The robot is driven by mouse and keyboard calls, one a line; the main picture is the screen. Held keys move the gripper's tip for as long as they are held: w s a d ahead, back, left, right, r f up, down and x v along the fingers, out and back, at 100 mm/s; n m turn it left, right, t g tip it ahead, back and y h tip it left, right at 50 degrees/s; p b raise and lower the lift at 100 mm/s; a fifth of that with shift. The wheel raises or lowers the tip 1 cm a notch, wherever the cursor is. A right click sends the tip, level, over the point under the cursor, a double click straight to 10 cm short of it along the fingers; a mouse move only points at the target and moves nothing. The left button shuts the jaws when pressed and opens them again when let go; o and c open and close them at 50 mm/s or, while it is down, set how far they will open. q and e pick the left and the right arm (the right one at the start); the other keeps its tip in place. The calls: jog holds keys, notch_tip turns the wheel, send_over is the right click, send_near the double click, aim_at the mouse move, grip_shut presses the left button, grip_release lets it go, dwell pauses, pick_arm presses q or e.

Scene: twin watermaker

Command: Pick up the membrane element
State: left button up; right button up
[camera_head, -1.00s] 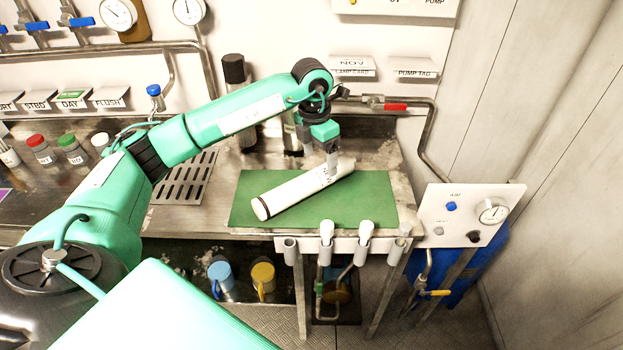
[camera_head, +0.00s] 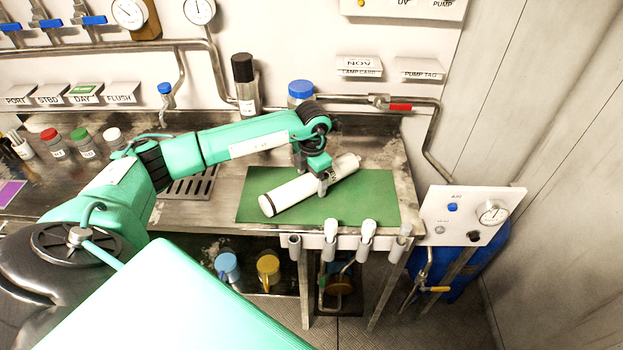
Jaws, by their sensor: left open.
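The membrane element (camera_head: 292,194) is a white cylinder with a dark ring near its left end. It lies tilted across the green mat (camera_head: 375,200) on the steel bench. My left gripper (camera_head: 323,188) points down at the element, right of its middle. Its jaws are open, with a fingertip showing against the near side of the element. The far finger is hidden, so I cannot tell if they touch it. My right gripper is not in view.
A blue-capped bottle (camera_head: 300,92) and a black-capped bottle (camera_head: 244,85) stand behind the arm. White-topped holders (camera_head: 331,229) line the bench's front edge. A gauge panel (camera_head: 470,214) is at the right. The mat's right part is clear.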

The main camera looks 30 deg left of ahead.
pick_arm(q)
jog(key=shift+f, duration=1.15)
jog(key=c, duration=1.4)
jog(key=shift+w, duration=0.1)
jog(key=shift+c, duration=0.8)
jog(key=shift+r, duration=0.2)
